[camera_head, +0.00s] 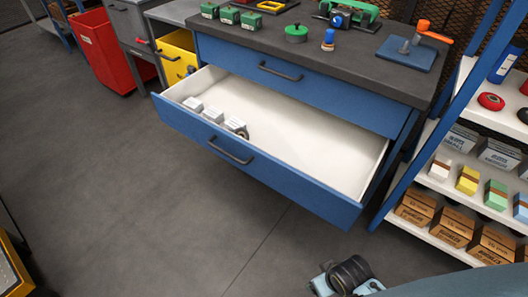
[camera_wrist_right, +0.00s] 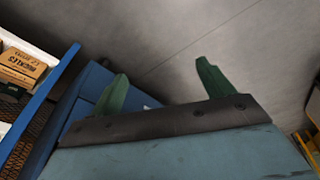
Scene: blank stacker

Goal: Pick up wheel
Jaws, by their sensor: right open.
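A small grey round piece with a dark rim (camera_head: 237,127), which looks like a wheel, sits in the open white drawer (camera_head: 310,138), next to several small whitish boxes (camera_head: 202,110). A red ring-shaped item (camera_head: 491,101) lies on the shelf at right; I cannot tell whether it is a wheel. My right gripper (camera_wrist_right: 162,85) is open and empty in the right wrist view, its green fingers spread above the floor beside blue furniture. No wheel shows in that view. Part of my right arm shows at the bottom of the head view, away from the drawer. My left gripper is not in view.
The drawer juts from a blue workbench (camera_head: 400,88) holding green boxes, a green-capped item and an orange-handled tool (camera_head: 420,42). A shelf rack with cartons (camera_head: 452,226) stands at right. A red bin (camera_head: 103,50) and yellow bin (camera_head: 175,58) stand left.

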